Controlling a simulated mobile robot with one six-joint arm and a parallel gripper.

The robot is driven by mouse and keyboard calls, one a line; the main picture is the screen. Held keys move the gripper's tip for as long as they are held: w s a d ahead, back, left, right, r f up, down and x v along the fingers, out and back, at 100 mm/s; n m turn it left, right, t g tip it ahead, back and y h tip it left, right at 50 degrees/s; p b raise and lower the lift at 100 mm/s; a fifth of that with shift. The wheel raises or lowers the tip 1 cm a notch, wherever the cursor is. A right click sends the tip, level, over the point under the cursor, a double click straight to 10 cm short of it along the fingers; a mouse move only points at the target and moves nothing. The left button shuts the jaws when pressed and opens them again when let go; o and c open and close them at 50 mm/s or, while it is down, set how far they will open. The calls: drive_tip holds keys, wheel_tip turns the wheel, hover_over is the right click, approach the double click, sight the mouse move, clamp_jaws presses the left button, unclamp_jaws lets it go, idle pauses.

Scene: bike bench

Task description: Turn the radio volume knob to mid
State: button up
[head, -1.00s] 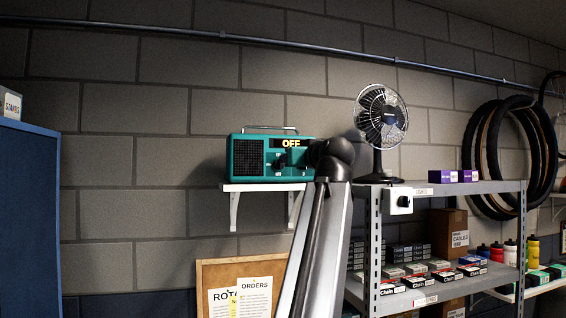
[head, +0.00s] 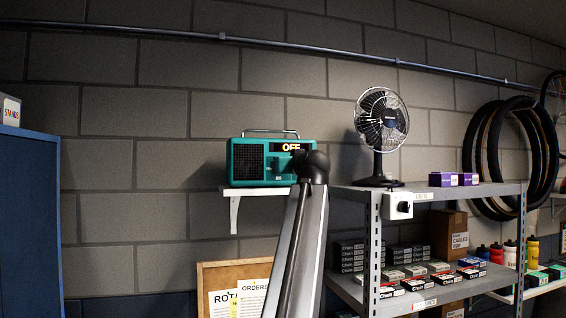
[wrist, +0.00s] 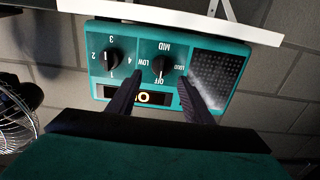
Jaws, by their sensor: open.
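The teal radio (head: 258,161) sits on a small white wall shelf (head: 262,190). Its lit display (head: 291,147) reads OFF in the head view. In the wrist view the radio appears upside down. The black volume knob (wrist: 162,69) has OFF, LOW, MID and LOUD around it. A second black knob (wrist: 112,60), with numbers around it, is to its left. My gripper (wrist: 160,77) is open, one finger to each side of the volume knob; I cannot tell whether they touch it. My arm hides the gripper and the radio's right part in the head view.
A black fan (head: 381,127) stands on the grey metal shelf unit (head: 450,189), right of the radio. Purple boxes (head: 444,179) sit on the same top. A blue cabinet (head: 30,220) is at far left.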

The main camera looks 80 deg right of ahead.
drive_tip(key=shift+p+x, duration=0.35)
drive_tip(key=shift+x, duration=0.95)
